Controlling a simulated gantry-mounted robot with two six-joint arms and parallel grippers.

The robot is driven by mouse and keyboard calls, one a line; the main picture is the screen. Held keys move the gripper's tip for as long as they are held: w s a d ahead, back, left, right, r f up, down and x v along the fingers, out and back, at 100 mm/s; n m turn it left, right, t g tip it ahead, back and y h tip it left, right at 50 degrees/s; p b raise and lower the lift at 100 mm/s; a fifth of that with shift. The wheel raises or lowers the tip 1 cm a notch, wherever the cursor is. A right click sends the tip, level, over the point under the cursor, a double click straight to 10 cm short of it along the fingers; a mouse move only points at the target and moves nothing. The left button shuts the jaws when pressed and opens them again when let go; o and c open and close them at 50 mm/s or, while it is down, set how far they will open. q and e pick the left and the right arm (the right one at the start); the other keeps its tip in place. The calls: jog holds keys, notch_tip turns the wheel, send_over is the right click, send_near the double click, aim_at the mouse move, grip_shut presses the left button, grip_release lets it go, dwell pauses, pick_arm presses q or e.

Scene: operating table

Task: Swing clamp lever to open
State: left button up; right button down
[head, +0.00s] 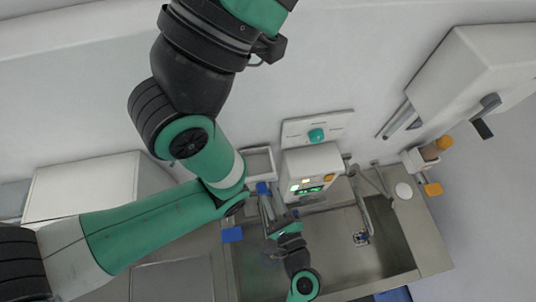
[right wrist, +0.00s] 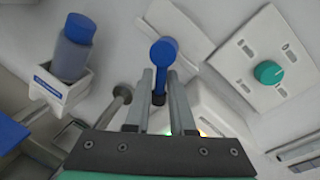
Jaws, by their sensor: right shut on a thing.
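The clamp lever (right wrist: 163,54) is blue with a rounded end, and it stands up between my fingers in the right wrist view. Its blue end (head: 263,187) also shows in the head view, just left of the white device. My right gripper (right wrist: 162,88) is shut on the lever, with one grey finger on each side of its shaft. In the head view the right gripper (head: 267,203) reaches up to the lever from below. The lever's base is mostly hidden behind the fingers. My left gripper is not in view.
A white device (head: 312,161) with a lit green display stands right of the lever. Behind it is a wall panel with a teal knob (head: 316,135). A metal sink (head: 340,235) and tap lie to the right. A blue-capped bottle (right wrist: 72,50) sits in a white holder (right wrist: 60,84) left of my gripper.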

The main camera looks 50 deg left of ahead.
jog(key=shift+w, duration=0.1)
dwell(0.4)
jog(key=c, duration=0.8)
grip_release()
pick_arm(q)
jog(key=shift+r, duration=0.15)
pick_arm(e)
jog(key=shift+d+r, duration=0.1)
